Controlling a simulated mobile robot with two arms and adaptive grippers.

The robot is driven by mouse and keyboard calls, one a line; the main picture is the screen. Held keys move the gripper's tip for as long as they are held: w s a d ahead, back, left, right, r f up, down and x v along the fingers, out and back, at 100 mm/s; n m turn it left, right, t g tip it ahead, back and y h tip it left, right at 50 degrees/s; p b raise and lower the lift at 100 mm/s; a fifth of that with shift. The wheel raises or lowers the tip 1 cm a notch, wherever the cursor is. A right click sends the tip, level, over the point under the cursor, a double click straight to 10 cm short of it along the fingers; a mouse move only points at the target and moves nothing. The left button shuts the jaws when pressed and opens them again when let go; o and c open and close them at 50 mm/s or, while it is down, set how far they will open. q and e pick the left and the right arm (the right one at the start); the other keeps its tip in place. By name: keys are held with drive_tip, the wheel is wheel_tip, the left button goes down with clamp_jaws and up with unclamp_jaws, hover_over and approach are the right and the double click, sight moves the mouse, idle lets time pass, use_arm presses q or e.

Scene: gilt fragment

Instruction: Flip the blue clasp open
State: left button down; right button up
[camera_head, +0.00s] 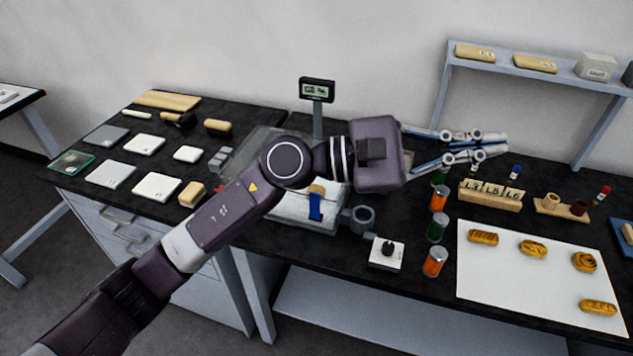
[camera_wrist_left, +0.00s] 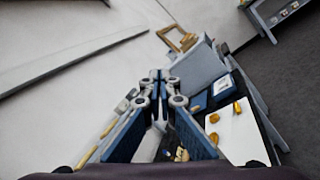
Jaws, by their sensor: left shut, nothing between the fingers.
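The blue clasp (camera_head: 315,207) hangs upright on the front of a pale box (camera_head: 290,212) near the middle of the table in the head view. My left arm passes over the box and hides much of its top and back. My left gripper (camera_head: 478,146) is to the right of the clasp and well apart from it, above the table's back part. Its fingers are shut and hold nothing; they also show in the left wrist view (camera_wrist_left: 160,78). The clasp cannot be made out in the wrist view. My right gripper is not in view.
A grey cup (camera_head: 362,219) and a white block with a black knob (camera_head: 387,252) stand right of the box. Orange and green jars (camera_head: 436,228) stand further right, beside a white sheet with pastries (camera_head: 530,285). A small display (camera_head: 317,90) rises behind. A shelf (camera_head: 540,68) is at back right.

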use_arm(q)
drive_tip(key=w+a+f+m+y, duration=0.3)
drive_tip(key=f+m+y, duration=0.2)
drive_tip(key=f, duration=0.2)
drive_tip(key=w+a+f+m+y, duration=0.2)
drive_tip(key=w+f+m+y, duration=0.1)
drive_tip(key=f+m+y, duration=0.25)
drive_tip(key=w+a+m+t+y, duration=0.1)
drive_tip(key=w+a+y, duration=0.3)
drive_tip(key=a, duration=0.4)
drive_tip(key=w+a+m+t+y, duration=0.1)
drive_tip(key=w+a+t+y, duration=0.2)
drive_tip(key=w+a, duration=0.3)
drive_tip(key=a+y, duration=0.1)
drive_tip(key=a, duration=0.2)
drive_tip(key=shift+r, duration=0.3)
